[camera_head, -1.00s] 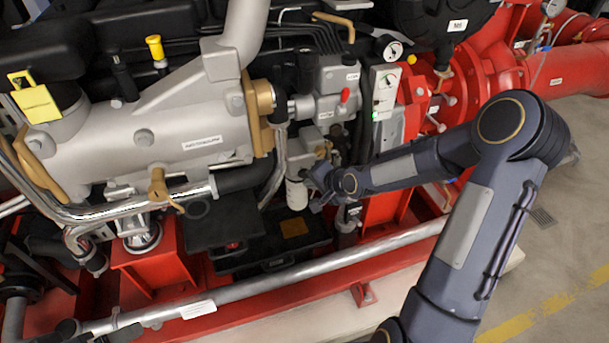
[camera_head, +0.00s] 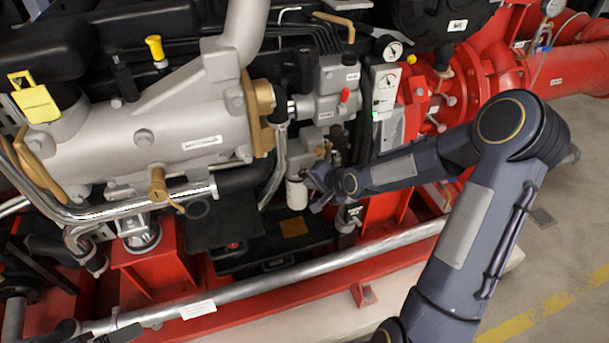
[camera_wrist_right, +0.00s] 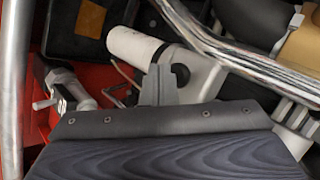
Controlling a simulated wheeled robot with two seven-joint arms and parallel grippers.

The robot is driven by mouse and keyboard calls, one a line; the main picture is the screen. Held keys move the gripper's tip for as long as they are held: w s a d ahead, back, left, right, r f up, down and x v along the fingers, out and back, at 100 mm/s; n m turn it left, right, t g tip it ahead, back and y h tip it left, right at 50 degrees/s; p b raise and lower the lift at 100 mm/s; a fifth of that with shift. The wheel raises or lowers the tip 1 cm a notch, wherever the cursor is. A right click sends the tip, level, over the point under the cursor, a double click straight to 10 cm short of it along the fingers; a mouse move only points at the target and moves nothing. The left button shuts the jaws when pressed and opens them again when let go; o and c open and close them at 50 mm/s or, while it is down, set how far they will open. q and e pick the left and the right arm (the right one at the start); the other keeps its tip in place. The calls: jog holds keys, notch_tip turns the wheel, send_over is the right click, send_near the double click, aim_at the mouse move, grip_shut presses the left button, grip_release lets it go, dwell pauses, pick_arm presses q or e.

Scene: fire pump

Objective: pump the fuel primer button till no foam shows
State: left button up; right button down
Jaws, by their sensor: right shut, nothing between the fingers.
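My right gripper (camera_head: 319,184) is shut and empty, reaching in beside the grey filter head (camera_head: 309,147) of the engine. In the right wrist view its closed fingers (camera_wrist_right: 158,84) point at a grey housing (camera_wrist_right: 203,78). A round black button (camera_wrist_right: 180,75), which looks like the primer button, sits on that housing just right of the fingertips. I cannot tell whether the fingertips touch it. In the head view the arm and gripper hide the button. A white filter canister (camera_head: 296,193) hangs just left of the gripper; it also shows in the wrist view (camera_wrist_right: 135,47). No foam can be made out. My left gripper is not in view.
A silver pipe (camera_head: 270,284) runs along the front above the red base frame. A gauge panel (camera_head: 384,91) and red pump piping (camera_head: 560,72) stand right of the filter head. Chromed tubes (camera_wrist_right: 225,47) pass close to the fingers. Open floor lies at the right.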

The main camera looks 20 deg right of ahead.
dwell(0.4)
jog(key=shift+w, duration=0.4)
jog(key=shift+w+d, duration=0.1)
jog(key=shift+w, duration=0.8)
dwell(0.8)
jog(key=shift+s, duration=1.25)
jog(key=shift+s, duration=0.1)
jog(key=s, duration=0.5)
jog(key=shift+a, duration=0.25)
